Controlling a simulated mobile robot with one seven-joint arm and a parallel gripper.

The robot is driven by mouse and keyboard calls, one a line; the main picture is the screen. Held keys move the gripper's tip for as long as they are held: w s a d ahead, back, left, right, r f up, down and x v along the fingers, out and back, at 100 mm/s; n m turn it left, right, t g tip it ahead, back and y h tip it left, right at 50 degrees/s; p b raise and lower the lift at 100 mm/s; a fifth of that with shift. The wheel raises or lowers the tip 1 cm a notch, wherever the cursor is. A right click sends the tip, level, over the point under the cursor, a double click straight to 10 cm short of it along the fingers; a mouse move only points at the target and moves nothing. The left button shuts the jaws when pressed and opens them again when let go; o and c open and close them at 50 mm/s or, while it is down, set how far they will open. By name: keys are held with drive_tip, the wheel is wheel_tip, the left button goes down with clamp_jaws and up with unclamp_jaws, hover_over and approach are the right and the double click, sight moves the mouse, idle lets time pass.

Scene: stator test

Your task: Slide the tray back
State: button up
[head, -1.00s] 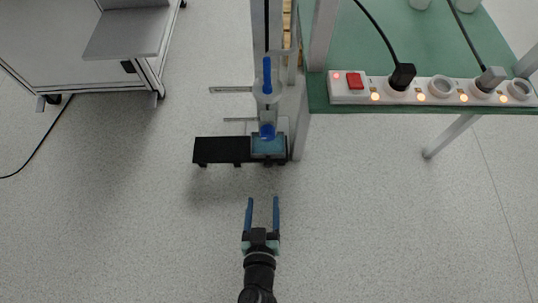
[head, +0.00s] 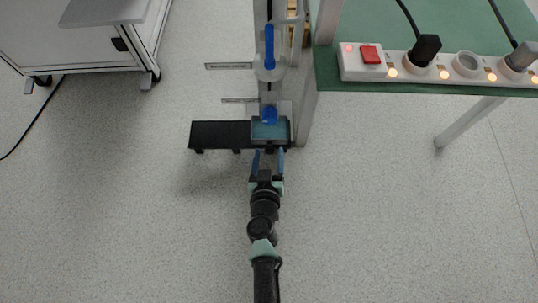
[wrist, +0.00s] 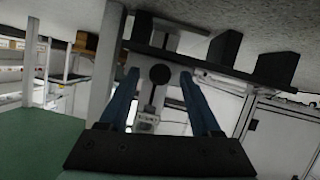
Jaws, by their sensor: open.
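The tray (head: 220,135) is a long flat black plate with small tabs along its near edge, jutting left from the upright grey stand (head: 262,60) in the head view. A teal block (head: 270,131) sits at its right end, against the stand. My gripper (head: 268,152) is open, its two blue fingers pointing at the near edge below the teal block. In the wrist view the tray (wrist: 213,66) is a dark bar slanting across, just beyond my gripper (wrist: 158,75). A round black knob (wrist: 160,75) shows between the fingertips. I cannot tell whether the fingers touch anything.
A green-topped table (head: 440,75) stands at the right, with a white power strip (head: 465,66) along its front edge and its leg below. A grey wheeled cabinet (head: 75,45) is at the upper left. The floor left of the tray and in front is clear.

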drive_tip(key=shift+w+f, duration=0.1)
drive_tip(key=shift+w, duration=0.15)
clamp_jaws()
idle(1.4)
